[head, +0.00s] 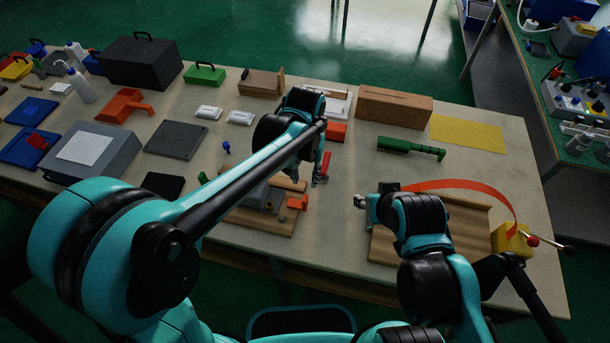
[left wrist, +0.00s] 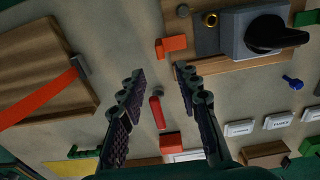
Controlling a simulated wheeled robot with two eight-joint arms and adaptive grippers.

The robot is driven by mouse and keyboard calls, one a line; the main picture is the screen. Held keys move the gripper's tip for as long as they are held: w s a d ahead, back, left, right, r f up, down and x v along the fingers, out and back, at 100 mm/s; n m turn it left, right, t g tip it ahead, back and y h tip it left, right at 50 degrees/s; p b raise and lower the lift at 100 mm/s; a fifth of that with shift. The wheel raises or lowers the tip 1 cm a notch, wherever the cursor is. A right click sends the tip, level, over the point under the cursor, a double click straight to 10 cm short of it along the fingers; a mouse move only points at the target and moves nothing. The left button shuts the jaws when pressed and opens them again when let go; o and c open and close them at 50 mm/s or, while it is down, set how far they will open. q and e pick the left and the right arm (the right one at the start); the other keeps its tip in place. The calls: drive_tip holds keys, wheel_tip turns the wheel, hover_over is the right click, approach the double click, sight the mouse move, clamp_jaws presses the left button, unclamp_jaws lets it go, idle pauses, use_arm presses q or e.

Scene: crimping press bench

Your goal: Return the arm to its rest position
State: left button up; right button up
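My left gripper (head: 322,172) hangs over the middle of the bench, at the end of the teal and black arm from the left. In the left wrist view its two fingers (left wrist: 158,78) are spread apart with nothing held between them. A small red-handled item (left wrist: 157,112) shows on the bench surface beyond the gap. The press, a grey block with a black knob (left wrist: 265,36), stands on a wooden base beside the gripper. My right gripper (head: 362,201) is at the left edge of the right wooden board; its fingers are too small to judge.
An orange-red strip (head: 462,187) arches over the wooden board (head: 470,228) to a yellow block (head: 511,241). A green brush-like tool (head: 411,149), a wooden box (head: 394,107) and a yellow sheet (head: 467,133) lie behind. Bare bench shows between the board and the press base.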

idle(0.3)
use_arm(q)
drive_tip(key=s+a+r+n+t, duration=0.1)
drive_tip(key=s+a, duration=0.4)
drive_tip(key=a, duration=0.5)
drive_tip(key=s+a+r+n+t, duration=0.2)
drive_tip(key=s+a+r+t, duration=0.2)
drive_tip(key=a, duration=0.7)
drive_tip(key=shift+s+r+n+t, duration=0.2)
drive_tip(key=shift+s+n+t, duration=0.1)
drive_tip(key=shift+s+t, duration=0.8)
